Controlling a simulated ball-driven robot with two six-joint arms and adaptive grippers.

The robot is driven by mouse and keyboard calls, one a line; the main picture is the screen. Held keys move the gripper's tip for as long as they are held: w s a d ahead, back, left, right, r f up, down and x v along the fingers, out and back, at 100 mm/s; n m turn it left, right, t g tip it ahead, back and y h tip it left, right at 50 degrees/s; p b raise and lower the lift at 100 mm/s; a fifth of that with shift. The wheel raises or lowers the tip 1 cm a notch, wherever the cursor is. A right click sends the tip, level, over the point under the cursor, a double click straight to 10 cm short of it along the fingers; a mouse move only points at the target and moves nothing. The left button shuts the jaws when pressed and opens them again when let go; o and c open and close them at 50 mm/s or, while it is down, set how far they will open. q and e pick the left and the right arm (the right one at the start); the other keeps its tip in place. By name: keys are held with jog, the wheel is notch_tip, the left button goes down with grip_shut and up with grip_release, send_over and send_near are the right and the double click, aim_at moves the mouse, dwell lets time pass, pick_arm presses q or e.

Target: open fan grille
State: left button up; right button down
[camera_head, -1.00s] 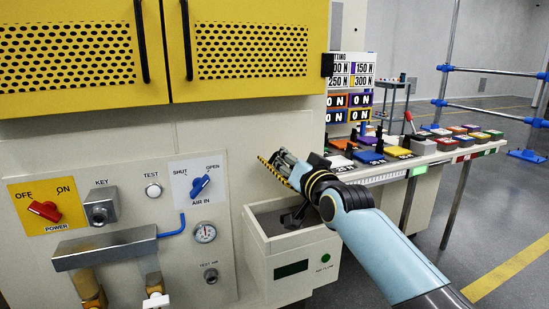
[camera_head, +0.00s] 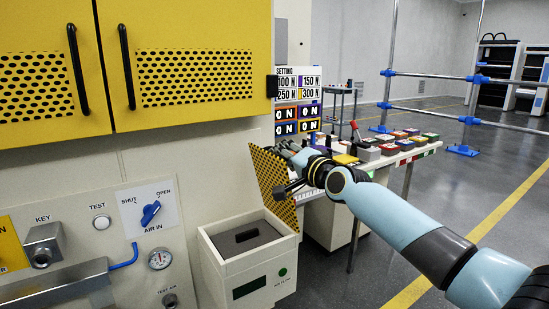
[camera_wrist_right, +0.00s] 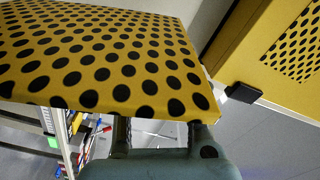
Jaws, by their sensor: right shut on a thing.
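The fan grille (camera_head: 266,183) is a yellow panel with black round holes. In the head view it stands steeply tilted at the right side of a cream box (camera_head: 216,272), clear of the box's top. My right gripper (camera_head: 290,152) is shut on the grille near its upper edge; the fingertips are partly hidden. In the right wrist view the grille (camera_wrist_right: 110,55) fills the upper left, close in front of the gripper (camera_wrist_right: 160,135). The box's top is uncovered and shows a grey insert (camera_head: 243,240) with a dark slot. My left gripper is not in view.
Yellow cabinet doors (camera_head: 195,75) with black handles overhang the box. A panel with the air-in switch (camera_head: 150,212) and a gauge (camera_head: 160,259) is to the left. A bench with coloured blocks (camera_head: 405,140) stands behind my right arm. The floor at right is open.

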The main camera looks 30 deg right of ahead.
jog(key=shift+d+r, duration=0.2)
dwell(0.3)
jog(key=c, duration=1.4)
grip_release()
jog(key=shift+w, duration=0.15)
jog(key=shift+s+f, duration=0.15)
jog(key=shift+s, duration=0.05)
jog(key=shift+s, duration=0.3)
jog(key=s, duration=1.1)
jog(key=shift+s+d, duration=0.15)
